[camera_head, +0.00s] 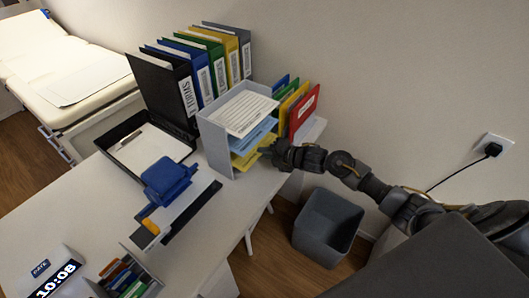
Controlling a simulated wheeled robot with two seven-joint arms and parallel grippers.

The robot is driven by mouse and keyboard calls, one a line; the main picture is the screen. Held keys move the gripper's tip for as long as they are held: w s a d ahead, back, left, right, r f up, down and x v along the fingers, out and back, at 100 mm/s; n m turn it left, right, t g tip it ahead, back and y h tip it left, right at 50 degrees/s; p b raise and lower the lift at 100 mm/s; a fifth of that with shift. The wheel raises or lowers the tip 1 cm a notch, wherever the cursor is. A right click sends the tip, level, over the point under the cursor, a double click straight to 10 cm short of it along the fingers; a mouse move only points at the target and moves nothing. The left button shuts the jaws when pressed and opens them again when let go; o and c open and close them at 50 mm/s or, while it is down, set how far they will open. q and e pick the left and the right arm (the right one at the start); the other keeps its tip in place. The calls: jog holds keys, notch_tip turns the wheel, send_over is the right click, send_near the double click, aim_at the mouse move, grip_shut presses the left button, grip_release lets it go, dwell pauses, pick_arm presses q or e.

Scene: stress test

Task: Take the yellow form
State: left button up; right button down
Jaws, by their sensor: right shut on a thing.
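The yellow form (246,160) lies in the lowest visible level of a grey tiered tray (215,143) on the desk. Blue sheets (254,136) lie on the level above it, and a white printed form (243,113) lies on top. My right gripper (270,152) reaches in from the right at the tray's open side. It is shut on the edge of the yellow form, though the fingertips are small and dark here. My left gripper is not in view.
Upright binders (190,95) stand behind the tray, and coloured folders (303,112) stand to its right, close to my right arm. A black tray with paper (150,147), a blue device (168,180) and a clock (55,283) share the desk (60,217). A grey bin (327,228) stands on the floor.

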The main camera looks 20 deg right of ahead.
jog(key=shift+s+d+p, duration=0.25)
jog(key=shift+s+d, duration=0.15)
jog(key=shift+s, duration=0.3)
jog(key=shift+s+d+p, duration=0.25)
jog(key=shift+s+d, duration=0.2)
jog(key=shift+s, duration=0.3)
jog(key=shift+s+d+p, duration=0.25)
jog(key=shift+s+d, duration=0.15)
jog(key=shift+s, duration=0.3)
jog(key=s+f+p+v, duration=0.1)
jog(key=p+v, duration=0.3)
jog(key=v, duration=0.7)
jog(key=shift+d+f, duration=0.15)
jog(key=shift+f, duration=0.45)
